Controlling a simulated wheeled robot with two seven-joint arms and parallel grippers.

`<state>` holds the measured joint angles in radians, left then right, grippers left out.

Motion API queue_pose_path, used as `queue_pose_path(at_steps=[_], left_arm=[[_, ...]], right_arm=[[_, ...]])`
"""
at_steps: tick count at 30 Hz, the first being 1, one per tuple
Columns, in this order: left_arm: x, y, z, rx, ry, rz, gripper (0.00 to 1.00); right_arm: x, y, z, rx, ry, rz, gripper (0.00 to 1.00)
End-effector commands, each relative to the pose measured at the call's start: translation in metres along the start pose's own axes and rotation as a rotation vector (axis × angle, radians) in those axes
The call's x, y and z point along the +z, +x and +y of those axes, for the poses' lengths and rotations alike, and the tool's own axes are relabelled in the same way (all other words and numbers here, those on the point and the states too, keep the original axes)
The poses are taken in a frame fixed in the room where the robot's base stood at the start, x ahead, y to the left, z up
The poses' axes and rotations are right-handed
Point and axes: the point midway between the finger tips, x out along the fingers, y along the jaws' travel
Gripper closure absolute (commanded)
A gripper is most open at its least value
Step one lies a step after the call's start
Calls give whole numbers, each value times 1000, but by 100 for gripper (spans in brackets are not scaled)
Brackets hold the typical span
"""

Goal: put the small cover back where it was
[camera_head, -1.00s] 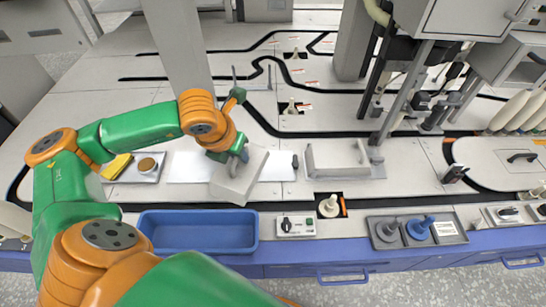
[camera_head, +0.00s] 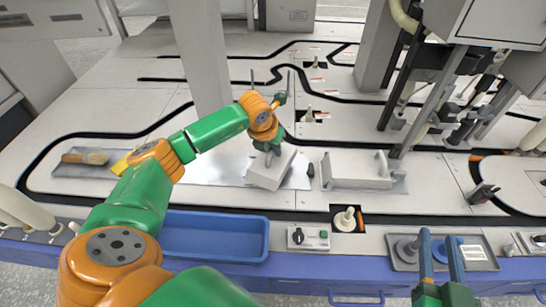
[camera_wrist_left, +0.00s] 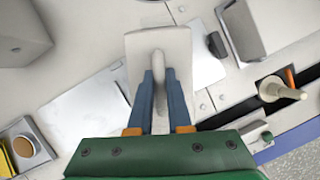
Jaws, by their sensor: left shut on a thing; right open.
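The small cover (camera_head: 270,170) is a pale grey box-shaped lid with a handle on top. My left gripper (camera_head: 270,152) is shut on that handle and holds the cover over the right part of a shiny pale plate (camera_head: 222,172). In the left wrist view, the fingers (camera_wrist_left: 159,78) grip the handle in the middle of the cover (camera_wrist_left: 138,50); the plate (camera_wrist_left: 85,115) lies beside it. The cover looks slightly turned; I cannot tell whether it touches the plate.
A longer grey cover (camera_head: 350,175) stands just right, with a small dark knob (camera_head: 310,170) between. A blue bin (camera_head: 215,235), a switch box (camera_head: 308,237), a bobbin post (camera_head: 345,220) and a grey parts tray (camera_head: 478,255) line the front. A pillar (camera_head: 200,60) stands behind.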

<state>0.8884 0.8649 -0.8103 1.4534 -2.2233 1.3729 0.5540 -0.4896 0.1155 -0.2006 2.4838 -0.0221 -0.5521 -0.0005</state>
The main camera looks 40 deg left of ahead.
Motion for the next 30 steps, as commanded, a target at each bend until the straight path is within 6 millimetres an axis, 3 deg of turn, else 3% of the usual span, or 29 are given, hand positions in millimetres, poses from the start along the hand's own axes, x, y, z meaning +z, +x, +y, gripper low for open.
queue_pose_path(at_steps=[6,9,24,25,27,28,30], left_arm=[[-9,20,0,0,0,0,100],[-10,23,0,0,0,0,100],[-11,24,0,0,-1,0,100],[-11,25,0,0,0,1,78],[-11,25,0,0,0,1,59],[-11,25,0,0,-1,1,53],[-11,24,0,0,-1,1,53]], right_arm=[[-68,-10,-8,-19,-7,381,59],[-86,-17,-10,-25,-7,477,59],[-98,-23,-11,-28,-6,542,59],[-99,-24,-12,-29,-6,545,59],[-99,-24,-12,-29,-6,545,59],[-99,-24,-12,-29,-6,544,59],[-99,-24,-12,-29,-6,544,59]])
